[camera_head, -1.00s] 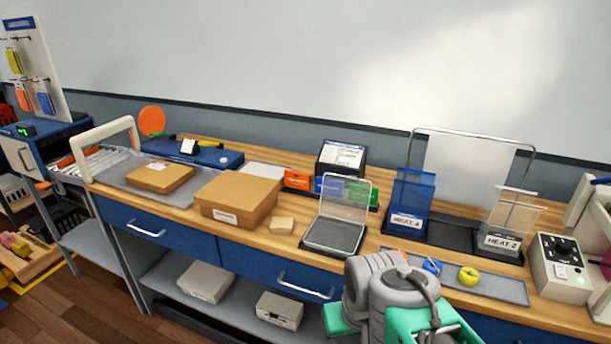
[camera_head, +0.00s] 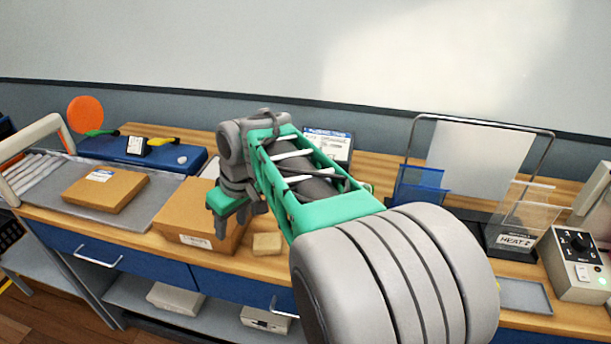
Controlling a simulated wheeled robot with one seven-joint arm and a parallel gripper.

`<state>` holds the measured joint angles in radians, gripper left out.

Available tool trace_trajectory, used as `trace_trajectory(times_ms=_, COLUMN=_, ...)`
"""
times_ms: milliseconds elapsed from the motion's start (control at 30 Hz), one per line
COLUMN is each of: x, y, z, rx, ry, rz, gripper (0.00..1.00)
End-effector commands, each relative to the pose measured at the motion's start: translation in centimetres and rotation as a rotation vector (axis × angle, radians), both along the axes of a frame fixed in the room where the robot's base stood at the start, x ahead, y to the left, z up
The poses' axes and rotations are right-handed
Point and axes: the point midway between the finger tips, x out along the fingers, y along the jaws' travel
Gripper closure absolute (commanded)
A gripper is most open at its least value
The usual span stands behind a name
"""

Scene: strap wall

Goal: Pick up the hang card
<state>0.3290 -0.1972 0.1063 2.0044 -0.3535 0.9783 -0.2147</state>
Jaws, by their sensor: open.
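I see no thing in the current head view that I can tell is the hang card. The pegboard with hanging coloured packs, seen earlier at the far left, is outside the frame. My gripper (camera_head: 237,218) hangs at the end of my raised arm, in front of or above the large cardboard box (camera_head: 185,222). It is open, and I see nothing held in it. My arm hides the middle of the bench, including the coloured cards and the clear-lidded tray seen earlier.
A flat box (camera_head: 105,190) lies on the grey mat (camera_head: 155,200) at left. A small tan block (camera_head: 267,243) sits near the front edge. At right are the HEAT 2 holder (camera_head: 513,241), a wire frame (camera_head: 548,150) and a control box (camera_head: 580,265).

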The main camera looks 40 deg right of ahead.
Motion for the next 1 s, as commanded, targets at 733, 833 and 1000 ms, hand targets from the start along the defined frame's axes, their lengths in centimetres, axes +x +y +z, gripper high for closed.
trace_trajectory(times_ms=733, x=3.4, y=-31.9, z=-4.0, rx=-0.006, ry=-0.119, rz=0.444, gripper=0.55)
trace_trajectory(times_ms=833, x=3.8, y=-31.4, z=-5.4, rx=-0.005, ry=-0.118, rz=0.443, gripper=0.55)
trace_trajectory(times_ms=1000, x=4.7, y=-30.8, z=-7.8, rx=-0.006, ry=-0.119, rz=0.442, gripper=0.55)
